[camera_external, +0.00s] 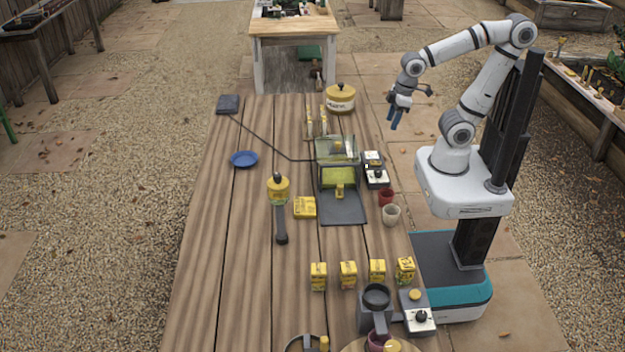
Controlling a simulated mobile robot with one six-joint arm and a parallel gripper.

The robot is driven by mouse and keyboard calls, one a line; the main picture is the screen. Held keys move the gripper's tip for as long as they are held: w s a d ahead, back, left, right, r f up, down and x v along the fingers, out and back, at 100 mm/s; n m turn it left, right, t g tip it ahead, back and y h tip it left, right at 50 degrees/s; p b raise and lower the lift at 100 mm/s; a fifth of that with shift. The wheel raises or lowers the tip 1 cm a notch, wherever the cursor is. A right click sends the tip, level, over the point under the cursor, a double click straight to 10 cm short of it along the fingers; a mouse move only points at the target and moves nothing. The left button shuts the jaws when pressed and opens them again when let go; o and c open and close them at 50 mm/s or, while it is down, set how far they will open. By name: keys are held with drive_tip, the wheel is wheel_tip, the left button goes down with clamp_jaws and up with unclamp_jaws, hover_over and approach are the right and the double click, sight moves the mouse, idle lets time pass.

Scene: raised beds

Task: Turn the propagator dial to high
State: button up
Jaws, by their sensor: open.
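The propagator (342,209) looks like the grey tray with a green bed and a clear cover raised at its back, mid-table. Beside its right side is a small white-faced control box (385,182) with a black dial (378,174). A second small white part adjoins it at the back. The dial's markings and setting are too small to read. My gripper (396,116) is open and empty, pointing down in the air. In the picture it is above and right of the control box, apart from it.
A red pot (386,197) and a pale pot (391,215) stand just in front of the control box. A yellow-lidded tin (341,99) stands behind. Another knobbed box (419,318) is near the front. A cable crosses the table from the back left.

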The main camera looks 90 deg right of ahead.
drive_tip(key=n+g+y+b, duration=0.2)
drive_tip(key=n+y+b, duration=0.2)
drive_tip(key=n+b, duration=1.1)
approach(378, 171)
drive_tip(key=f+n+p, duration=0.1)
drive_tip(key=n+p, duration=0.1)
drive_tip(key=b+x, duration=0.1)
drive_tip(key=x, duration=0.6)
drive_tip(key=shift+a+f, duration=0.2)
drive_tip(key=shift+f, duration=0.05)
drive_tip(key=shift+y, duration=0.3)
drive_tip(key=c, duration=1)
